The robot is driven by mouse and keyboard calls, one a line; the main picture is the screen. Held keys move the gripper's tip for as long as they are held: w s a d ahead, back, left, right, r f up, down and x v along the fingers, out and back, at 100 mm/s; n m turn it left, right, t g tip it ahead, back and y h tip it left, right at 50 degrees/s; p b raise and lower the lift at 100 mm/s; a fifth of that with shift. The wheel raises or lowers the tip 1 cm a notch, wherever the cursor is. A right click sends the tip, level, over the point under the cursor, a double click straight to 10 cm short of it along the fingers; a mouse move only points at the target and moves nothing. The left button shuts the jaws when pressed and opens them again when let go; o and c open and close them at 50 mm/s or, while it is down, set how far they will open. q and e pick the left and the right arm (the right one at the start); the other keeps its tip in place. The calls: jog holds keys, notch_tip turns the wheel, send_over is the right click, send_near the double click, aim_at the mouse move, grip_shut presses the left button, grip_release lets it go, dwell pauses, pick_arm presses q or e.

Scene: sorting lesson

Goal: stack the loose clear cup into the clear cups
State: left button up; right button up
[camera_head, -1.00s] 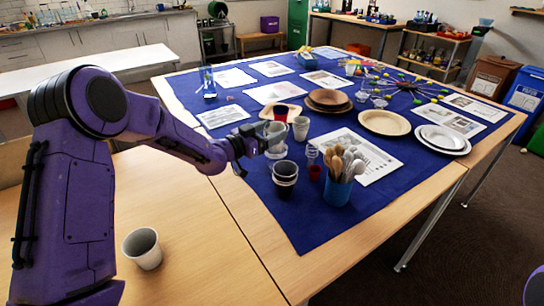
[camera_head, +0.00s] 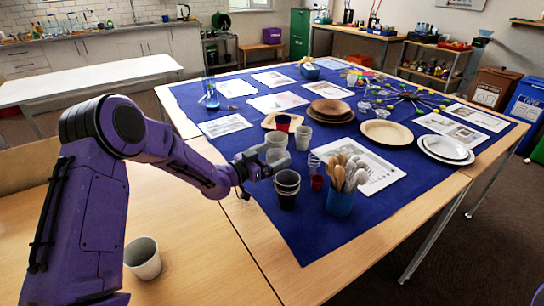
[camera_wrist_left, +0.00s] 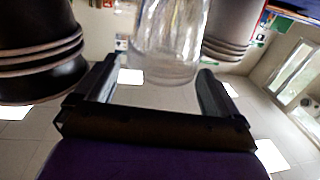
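A clear cup (camera_head: 314,161) stands on the blue cloth behind a small red cup, just right of my left gripper. More clear cups (camera_head: 365,107) stand farther back near the plates; how they are nested is too small to tell. My left gripper (camera_head: 282,161) reaches in from the left, between grey cups and dark cups. In the left wrist view its two fingers (camera_wrist_left: 157,90) are spread, with a clear cup (camera_wrist_left: 168,45) ahead of them, in line with the gap. The fingers do not visibly press on it. My right gripper is not in view.
Stacked dark cups (camera_head: 286,188) stand close in front of the gripper, and grey cups (camera_head: 276,141) close behind it. A blue holder of spoons (camera_head: 339,203) and a red cup (camera_head: 317,183) are near the clear cup.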

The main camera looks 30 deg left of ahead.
pick_arm(q)
jog(key=shift+r, duration=0.1)
jog(key=shift+r+p, duration=0.35)
jog(key=v, duration=1.2)
jog(key=shift+f+b, duration=0.2)
jog(key=shift+b, duration=0.1)
